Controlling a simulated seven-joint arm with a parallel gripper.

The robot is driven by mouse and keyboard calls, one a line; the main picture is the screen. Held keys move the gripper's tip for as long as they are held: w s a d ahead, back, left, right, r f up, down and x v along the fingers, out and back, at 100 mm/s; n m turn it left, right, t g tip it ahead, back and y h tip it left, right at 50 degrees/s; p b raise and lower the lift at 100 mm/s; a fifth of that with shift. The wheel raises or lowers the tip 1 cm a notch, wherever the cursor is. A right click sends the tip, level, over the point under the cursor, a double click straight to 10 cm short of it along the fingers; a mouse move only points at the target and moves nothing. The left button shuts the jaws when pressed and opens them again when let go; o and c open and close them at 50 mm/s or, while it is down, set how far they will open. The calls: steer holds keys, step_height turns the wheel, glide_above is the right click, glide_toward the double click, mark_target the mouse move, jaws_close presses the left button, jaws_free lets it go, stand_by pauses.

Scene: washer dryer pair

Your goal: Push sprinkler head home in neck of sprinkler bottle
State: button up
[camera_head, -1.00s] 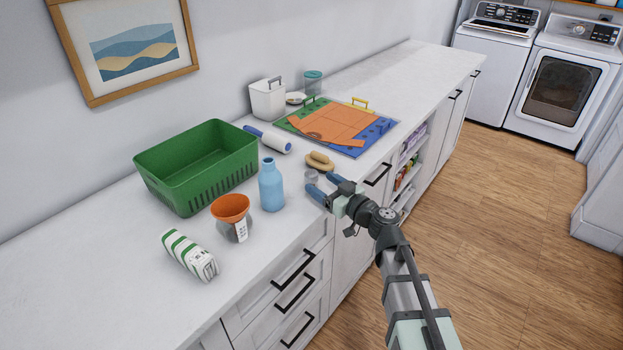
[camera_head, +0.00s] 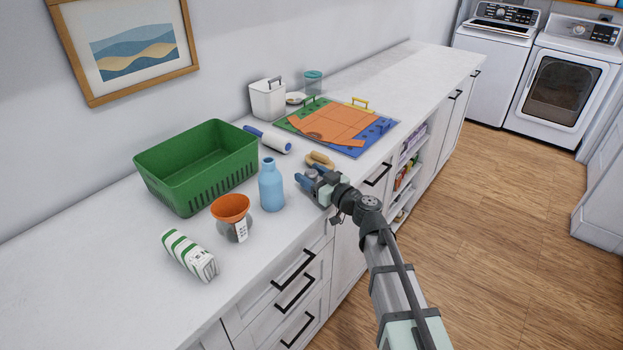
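The light blue sprinkler bottle (camera_head: 271,187) stands upright on the white counter, its neck uncovered.
A wooden-backed brush (camera_head: 320,159) lies just behind my gripper. A lint roller (camera_head: 268,139) and a colourful board (camera_head: 376,132) lie farther back.

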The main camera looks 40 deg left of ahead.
mark_target(310, 172)
steer(key=c, duration=0.7)
step_height(310, 172, up, 9)
steer(key=shift+r, duration=0.1)
steer(key=shift+s+a+r, duration=0.1)
steer(key=shift+r, duration=0.1)
steer(key=shift+n+g, duration=0.5)
steer(key=shift+g, duration=0.3)
steer(key=s+a+r, duration=0.1)
steer(key=s+r, duration=0.2)
steer(key=s+a+r, duration=0.1)
steer(key=s+r, duration=0.3)
steer(key=s+a+r, duration=0.2)
steer(key=s+r, duration=0.2)
steer(key=shift+s+r, duration=0.2)
steer(key=shift+s, duration=0.05)
